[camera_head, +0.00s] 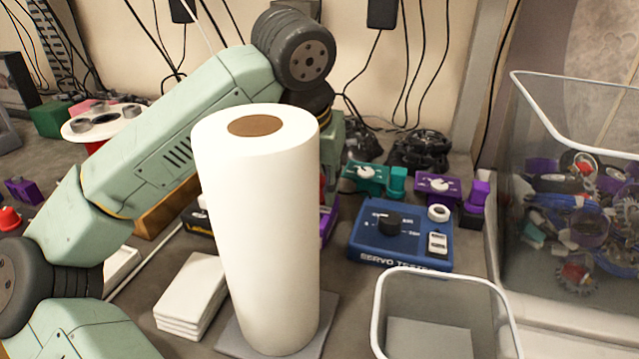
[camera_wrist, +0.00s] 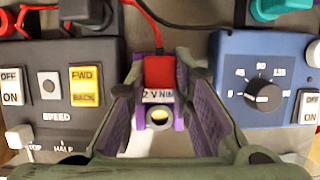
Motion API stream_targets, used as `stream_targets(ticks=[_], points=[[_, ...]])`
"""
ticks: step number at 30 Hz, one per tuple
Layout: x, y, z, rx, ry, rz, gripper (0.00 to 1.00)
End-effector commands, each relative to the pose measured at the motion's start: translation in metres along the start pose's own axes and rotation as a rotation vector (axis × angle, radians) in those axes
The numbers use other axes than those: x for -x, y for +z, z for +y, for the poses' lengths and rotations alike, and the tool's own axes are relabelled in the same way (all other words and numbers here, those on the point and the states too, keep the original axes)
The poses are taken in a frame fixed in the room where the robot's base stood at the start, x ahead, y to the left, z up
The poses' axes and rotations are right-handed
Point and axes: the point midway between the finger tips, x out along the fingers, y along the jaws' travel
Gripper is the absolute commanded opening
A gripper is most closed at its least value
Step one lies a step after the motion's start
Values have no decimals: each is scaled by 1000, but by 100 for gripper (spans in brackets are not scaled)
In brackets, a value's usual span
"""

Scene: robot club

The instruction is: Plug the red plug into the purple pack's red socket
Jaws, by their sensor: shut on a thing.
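In the wrist view my gripper (camera_wrist: 163,80) has its two fingers close on either side of the red plug (camera_wrist: 159,71), shut on it. A red cable runs up from the plug. The purple pack (camera_wrist: 179,124) shows between the fingers, with a partly covered white label and a round pale-yellow spot. The plug is at the label's upper edge; I cannot tell whether it touches or sits in the pack. The red socket cannot be told apart. In the head view the paper roll hides my gripper and the plug; a purple edge of the pack (camera_head: 328,224) shows behind it.
The white paper roll (camera_head: 262,230) stands in front of the work spot. A blue servo tester (camera_head: 363,249) is to its right, also in the wrist view (camera_wrist: 225,80). A dark switch box (camera_wrist: 100,60) lies left of the pack. A clear bin (camera_head: 568,95) stands far right.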

Motion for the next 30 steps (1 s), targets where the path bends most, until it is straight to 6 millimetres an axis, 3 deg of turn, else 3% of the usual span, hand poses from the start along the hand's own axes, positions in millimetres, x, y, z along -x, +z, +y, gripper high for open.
stream_targets(ticks=[12, 13, 23, 30], points=[[-5, -3, -1, -3, 0, 10, 0], [-5, -3, -1, -3, 0, 10, 21], [-5, -3, 0, -3, 1, 11, 43], [-4, -2, 0, -2, 0, 7, 44]])
